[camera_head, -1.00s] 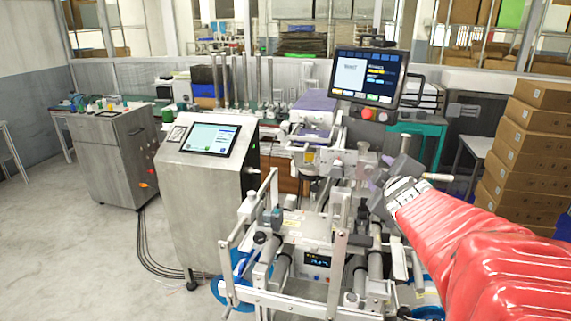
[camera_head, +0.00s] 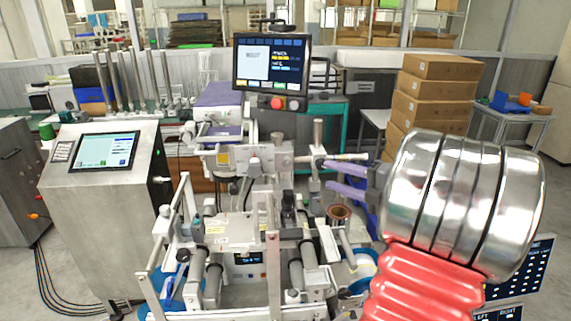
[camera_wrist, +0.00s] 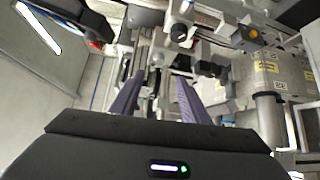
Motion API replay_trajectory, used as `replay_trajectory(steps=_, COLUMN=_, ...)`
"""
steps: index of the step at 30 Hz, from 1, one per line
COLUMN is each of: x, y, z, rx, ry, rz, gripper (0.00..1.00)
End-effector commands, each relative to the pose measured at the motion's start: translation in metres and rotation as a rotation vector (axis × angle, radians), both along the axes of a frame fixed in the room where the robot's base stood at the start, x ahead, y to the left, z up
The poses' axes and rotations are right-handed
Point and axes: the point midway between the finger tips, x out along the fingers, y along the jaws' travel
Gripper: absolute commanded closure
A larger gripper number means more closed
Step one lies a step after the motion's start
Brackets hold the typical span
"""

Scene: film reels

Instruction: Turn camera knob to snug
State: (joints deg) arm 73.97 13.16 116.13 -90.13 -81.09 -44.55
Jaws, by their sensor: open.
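My gripper (camera_head: 327,176) is at the right side of the machine in the head view, its two purple fingers pointing left. The fingers are apart with nothing held. In the wrist view my gripper (camera_wrist: 158,78) faces metal rods and blocks of the machine. A small round knob-like part (camera_wrist: 180,32) shows beyond the fingertips there, apart from them. I cannot tell for sure whether it is the camera knob. In the head view a grey bracket assembly (camera_head: 253,165) lies left of the fingers; no knob is clear on it.
The machine's monitor (camera_head: 271,72) with a red button (camera_head: 277,103) stands above and behind the gripper. A steel cabinet with a screen (camera_head: 105,150) stands left. Upright posts and rollers (camera_head: 213,285) crowd the space below. Stacked cardboard boxes (camera_head: 435,100) stand at right.

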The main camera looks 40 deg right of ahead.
Motion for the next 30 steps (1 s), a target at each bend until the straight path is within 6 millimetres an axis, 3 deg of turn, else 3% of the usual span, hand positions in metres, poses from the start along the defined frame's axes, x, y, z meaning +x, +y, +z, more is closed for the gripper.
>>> replay_trajectory(steps=16, x=0.015, y=0.007, z=-0.001, rx=-0.001, ry=-0.001, rz=0.018, gripper=0.58)
replay_trajectory(steps=30, x=0.081, y=0.02, z=-0.008, rx=-0.002, ry=-0.001, rz=0.022, gripper=0.58)
